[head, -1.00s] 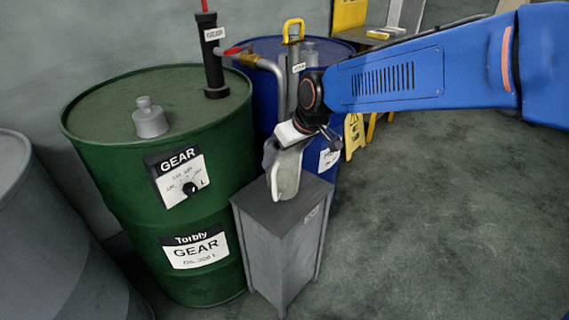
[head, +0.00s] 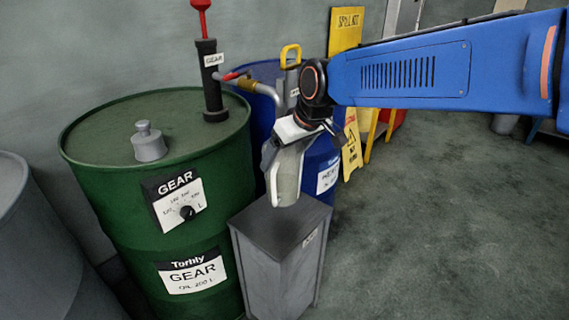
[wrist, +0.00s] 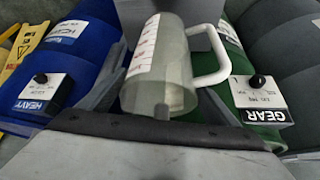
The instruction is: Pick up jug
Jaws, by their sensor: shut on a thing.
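A clear jug (head: 288,175) with a light, milky look hangs from my gripper (head: 290,138) in the head view. My gripper is shut on it. The jug is slightly tilted, and its base appears to be above the top of a grey stand (head: 265,228). In the wrist view the jug (wrist: 165,65) shows measuring marks on its left side and a white handle on its right. The exact contact of the fingers is hidden in both views.
A green GEAR drum (head: 110,210) with a black pump (head: 210,85) and spout stands left of the stand. A blue HEAVY drum (head: 325,160) is behind the jug. A yellow floor sign (head: 351,150) stands behind. Open floor lies to the right.

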